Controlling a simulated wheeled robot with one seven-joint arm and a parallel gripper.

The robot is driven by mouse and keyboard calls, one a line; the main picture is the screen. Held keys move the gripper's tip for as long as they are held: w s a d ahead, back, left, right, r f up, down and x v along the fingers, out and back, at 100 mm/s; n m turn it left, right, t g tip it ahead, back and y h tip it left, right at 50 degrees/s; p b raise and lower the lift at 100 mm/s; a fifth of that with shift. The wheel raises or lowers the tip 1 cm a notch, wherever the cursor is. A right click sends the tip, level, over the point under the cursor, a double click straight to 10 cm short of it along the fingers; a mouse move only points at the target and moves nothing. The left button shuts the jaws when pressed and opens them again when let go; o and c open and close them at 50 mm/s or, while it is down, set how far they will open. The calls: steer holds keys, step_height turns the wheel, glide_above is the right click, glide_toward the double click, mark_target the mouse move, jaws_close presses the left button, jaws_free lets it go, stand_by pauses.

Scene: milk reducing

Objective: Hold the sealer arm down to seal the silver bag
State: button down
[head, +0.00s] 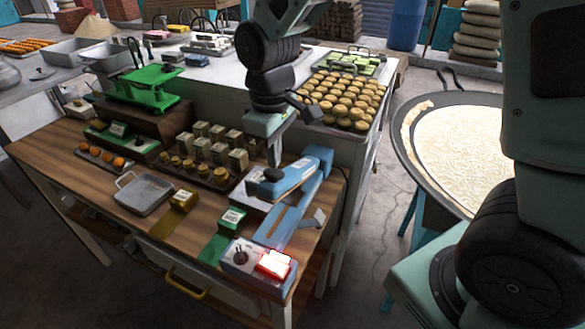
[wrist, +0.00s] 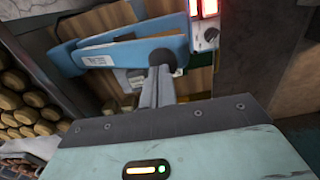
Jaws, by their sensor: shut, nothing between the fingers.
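The blue sealer has a long base (head: 287,222) on the wooden table. Its blue sealer arm (head: 297,175) stands raised at an angle above the base, joined at the far end. The arm also shows in the wrist view (wrist: 110,56), with a gap between it and the base. A dark pad sits on the arm's free end. My gripper (head: 274,162) is shut and empty, pointing down over that end; its fingertips (wrist: 161,71) overlap the pad in the wrist view. Contact is unclear. A pale grey flat piece (head: 319,217) beside the base may be the silver bag.
The sealer's control box (head: 241,257) has a knob and a glowing red light (head: 273,263). A tray of round cakes (head: 340,100) lies behind.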

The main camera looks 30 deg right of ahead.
mark_target(270, 174)
steer(key=shift+f+b, duration=0.45)
steer(key=shift+f, duration=0.4)
steer(key=shift+s+a+f+b, duration=0.25)
steer(key=shift+f+b, duration=0.1)
steer(key=shift+f, duration=0.15)
steer(key=shift+s+a+f+b, duration=0.1)
steer(key=shift+a+f+b, duration=0.2)
steer(key=shift+f, duration=0.25)
steer(key=shift+s+a+f+b, duration=0.2)
steer(key=shift+f+b, duration=0.15)
steer(key=shift+f, duration=0.15)
steer(key=shift+f, duration=0.15)
steer(key=shift+s+a+f+b, duration=0.15)
steer(key=shift+a+f+b, duration=0.05)
steer(key=shift+f+b, duration=0.25)
steer(key=shift+s+a+f+b, duration=0.15)
steer(key=shift+f+b, duration=0.15)
steer(key=shift+f, duration=0.3)
steer(key=shift+s+a+f+b, duration=0.1)
steer(key=shift+a+f+b, duration=0.1)
steer(key=shift+f+b, duration=0.25)
steer(key=shift+f, duration=0.15)
